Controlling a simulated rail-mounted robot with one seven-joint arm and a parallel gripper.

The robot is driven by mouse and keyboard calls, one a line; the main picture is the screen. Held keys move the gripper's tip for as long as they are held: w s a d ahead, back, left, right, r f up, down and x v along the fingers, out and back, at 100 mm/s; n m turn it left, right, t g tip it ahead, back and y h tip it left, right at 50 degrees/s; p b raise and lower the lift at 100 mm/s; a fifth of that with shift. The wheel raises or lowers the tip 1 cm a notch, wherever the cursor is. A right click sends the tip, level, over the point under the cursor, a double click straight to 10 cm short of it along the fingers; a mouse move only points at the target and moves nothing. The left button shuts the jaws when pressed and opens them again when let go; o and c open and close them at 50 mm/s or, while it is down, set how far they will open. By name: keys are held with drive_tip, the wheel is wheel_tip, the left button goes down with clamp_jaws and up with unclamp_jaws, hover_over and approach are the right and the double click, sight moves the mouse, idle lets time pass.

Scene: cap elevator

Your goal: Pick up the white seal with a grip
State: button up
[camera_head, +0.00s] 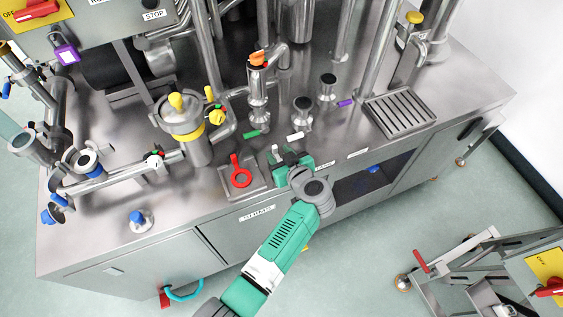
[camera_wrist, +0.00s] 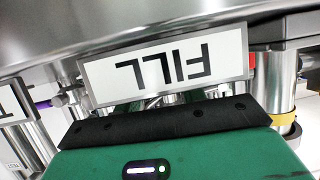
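In the head view, a small white strip-like piece (camera_head: 295,136) lies on the steel worktop (camera_head: 330,135), just behind my gripper. It looks like the white seal, but it is too small to be certain. My gripper (camera_head: 287,153) is at the front edge of the worktop, close to this piece and apparently apart from it. The finger opening is too small to make out. In the wrist view, my green gripper body with its black edge fills the bottom, and the fingertips are largely hidden. I see no white seal there.
A green strip (camera_head: 251,134) and a purple strip (camera_head: 346,102) lie nearby. Steel fittings (camera_head: 302,113) stand behind the white piece. A FILL sign (camera_wrist: 165,65) appears upside down in the wrist view.

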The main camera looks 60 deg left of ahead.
sight(276, 150)
drive_tip(key=x, duration=0.3)
drive_tip(key=shift+a, duration=0.2)
drive_tip(key=shift+d, duration=0.1)
clamp_jaws()
wheel_tip(276, 150, up, 4)
drive_tip(key=shift+r+p, duration=0.1)
drive_tip(key=shift+p, duration=0.55)
drive_tip(key=s+d+p, duration=0.3)
drive_tip(key=s+d, duration=0.6)
drive_tip(key=d, duration=0.4)
drive_tip(key=shift+s+r, duration=0.2)
drive_tip(key=shift+r, duration=0.2)
